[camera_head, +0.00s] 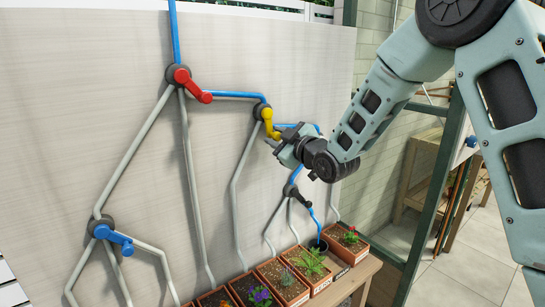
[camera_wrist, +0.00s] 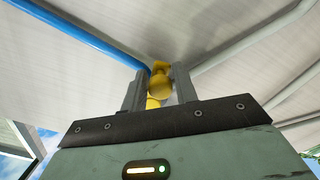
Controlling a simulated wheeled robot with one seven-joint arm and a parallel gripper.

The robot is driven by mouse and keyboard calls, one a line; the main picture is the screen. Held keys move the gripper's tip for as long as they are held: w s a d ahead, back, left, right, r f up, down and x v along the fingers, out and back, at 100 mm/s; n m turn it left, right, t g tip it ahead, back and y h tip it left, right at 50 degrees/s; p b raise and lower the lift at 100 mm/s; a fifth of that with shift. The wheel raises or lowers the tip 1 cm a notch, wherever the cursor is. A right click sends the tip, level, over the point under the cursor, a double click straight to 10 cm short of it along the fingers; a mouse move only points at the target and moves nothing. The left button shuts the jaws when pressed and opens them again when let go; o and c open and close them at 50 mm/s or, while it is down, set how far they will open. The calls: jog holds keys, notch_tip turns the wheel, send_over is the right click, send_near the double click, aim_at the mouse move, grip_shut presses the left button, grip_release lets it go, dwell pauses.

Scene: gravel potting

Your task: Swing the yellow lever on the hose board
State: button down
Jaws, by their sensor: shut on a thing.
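The yellow lever (camera_head: 268,124) sits on a dark round hub at the upper middle of the hose board (camera_head: 100,90). Its handle points down and slightly right. My gripper (camera_head: 277,141) is at the handle's lower end, with my arm reaching in from the right. In the wrist view, the yellow lever (camera_wrist: 160,86) stands between the two grey fingers of my gripper (camera_wrist: 159,88), which are shut on it. The fingers partly hide the handle.
A red lever (camera_head: 192,85) is up and left, a blue lever (camera_head: 112,238) lower left, and a black lever (camera_head: 299,196) below my gripper. Blue and grey pipes run across the board. Several planter boxes (camera_head: 296,289) stand along the table below. A green post (camera_head: 432,200) rises at the right.

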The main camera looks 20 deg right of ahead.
jog(key=n+b, duration=0.2)
jog(key=b, duration=0.1)
jog(key=shift+w+d+n, duration=0.15)
jog(key=shift+d+n, duration=0.1)
jog(key=shift+n, duration=0.05)
jog(key=n+b, duration=0.2)
jog(key=shift+w+d+r+b, duration=0.1)
jog(key=shift+d+r+b, duration=0.2)
jog(key=shift+d+b, duration=0.1)
jog(key=c, duration=1.3)
grip_release()
jog(key=shift+o, duration=0.2)
jog(key=shift+d+r, duration=0.1)
jog(key=shift+d, duration=0.1)
jog(key=b+v, duration=0.3)
jog(key=v, duration=1.4)
